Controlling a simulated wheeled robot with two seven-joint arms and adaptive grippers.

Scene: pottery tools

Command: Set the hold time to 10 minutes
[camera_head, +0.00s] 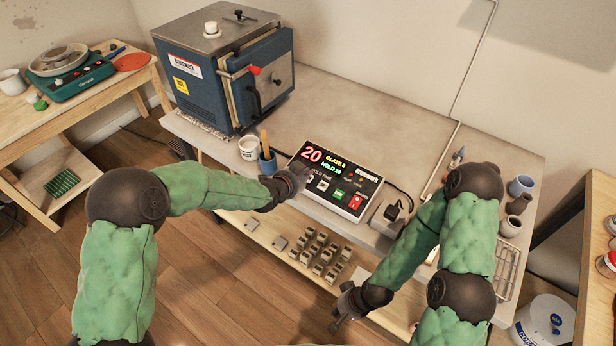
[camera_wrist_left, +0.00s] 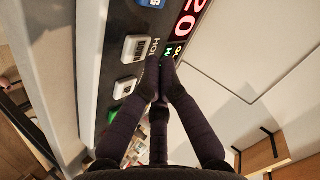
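The kiln controller (camera_head: 338,182) is a dark-faced box on the table. Its display shows a large red 20, a yellow line that seems to read GLAZE 6, and a green HOLD line that seems to read 20. A HOLD TIME label and several buttons are below, with a red switch (camera_head: 355,202) at right. My left gripper (camera_head: 299,182) is at the panel's left edge, fingertips together and empty. In the left wrist view the fingertips (camera_wrist_left: 161,64) are over the label beside a pale button (camera_wrist_left: 135,48); contact cannot be told. My right gripper (camera_head: 343,318) hangs low before the table.
A blue kiln (camera_head: 228,72) stands at the back left of the table (camera_head: 345,100). A white mug (camera_head: 249,147) and a blue tool cup (camera_head: 267,163) stand left of the controller. Small blocks sit on the lower shelf.

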